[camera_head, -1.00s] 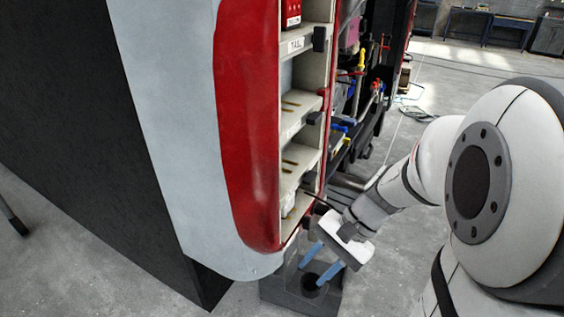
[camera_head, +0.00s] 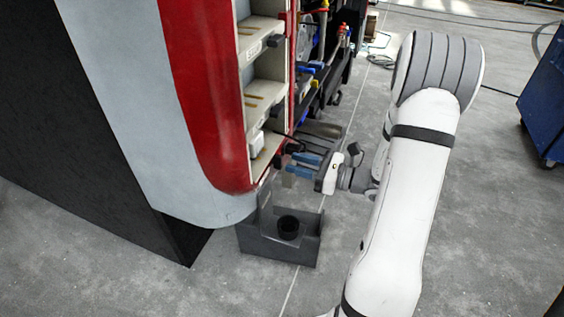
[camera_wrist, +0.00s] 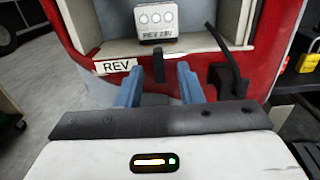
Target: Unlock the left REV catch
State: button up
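The bay marked by the white REV label (camera_wrist: 117,66) shows in the wrist view, at the lower edge of a red-framed compartment. A small black catch (camera_wrist: 158,64) stands upright at that edge, right of the label. My gripper (camera_wrist: 159,72) is open, with one blue finger on each side of this catch; I cannot tell whether they touch it. A second dark catch-like part (camera_wrist: 226,76) sits farther right, with a black rod rising from it. In the head view my gripper (camera_head: 297,166) is at the lowest shelf's outer edge, where the catch is hard to make out.
A white unit marked REV (camera_wrist: 157,20) stands in the compartment. In the head view a dark grey open box (camera_head: 262,247) with a black round cup stands on the floor below my gripper. Tools and a yellow padlock (camera_wrist: 309,62) hang to the right.

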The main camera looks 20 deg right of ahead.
aim_at(278, 162)
jog(key=shift+x, duration=1.75)
